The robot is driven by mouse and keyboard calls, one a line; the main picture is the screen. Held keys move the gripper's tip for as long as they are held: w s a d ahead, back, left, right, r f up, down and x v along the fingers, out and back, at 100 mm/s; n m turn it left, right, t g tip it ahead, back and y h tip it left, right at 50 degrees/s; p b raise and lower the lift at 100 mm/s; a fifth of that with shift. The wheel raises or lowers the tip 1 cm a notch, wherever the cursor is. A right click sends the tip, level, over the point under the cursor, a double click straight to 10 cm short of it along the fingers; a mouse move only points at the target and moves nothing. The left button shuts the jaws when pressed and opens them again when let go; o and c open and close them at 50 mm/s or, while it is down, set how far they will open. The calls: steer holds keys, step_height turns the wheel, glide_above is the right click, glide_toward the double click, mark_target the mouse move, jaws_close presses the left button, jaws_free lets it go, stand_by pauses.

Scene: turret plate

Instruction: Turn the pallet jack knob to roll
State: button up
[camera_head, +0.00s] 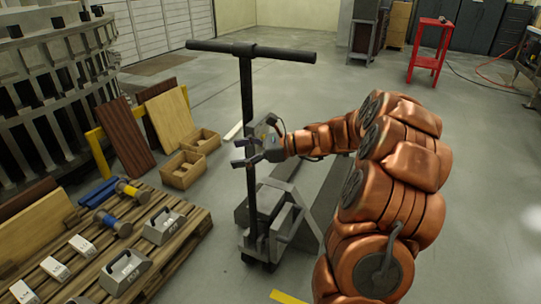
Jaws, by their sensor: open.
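The pallet jack (259,204) stands on the floor near the middle of the view. Its dark upright post (247,95) rises to a wide black T-shaped handlebar (250,50). My gripper (238,152) is at the post, about midway between the handlebar and the jack's body. Its dark fingers are spread and point left, close to the post; I cannot tell whether they touch it. The knob and its markings cannot be made out; the gripper may cover that part of the post.
A wooden pallet (185,248) with handled weights (163,225), boxes and spools lies at left. Wooden crates (183,169) and leaning boards (130,140) stand behind it. A large toothed metal structure (50,90) fills the far left. A red stool (428,50) stands at back right. Open floor lies between.

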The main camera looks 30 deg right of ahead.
steer(key=w+d+f+m+t+h+b, duration=0.1)
steer(key=d+f+m+t+h+b, duration=0.2)
steer(key=d, duration=0.7)
steer(key=w+d+f+m+t+b, duration=0.1)
steer(key=d+f+m+t, duration=0.3)
steer(key=d, duration=0.6)
steer(key=w+a+m, duration=0.1)
steer(key=w+a, duration=0.3)
steer(key=w, duration=0.3)
steer(key=shift+a, duration=0.15)
steer(key=shift+g, duration=0.3)
steer(key=c, duration=1.1)
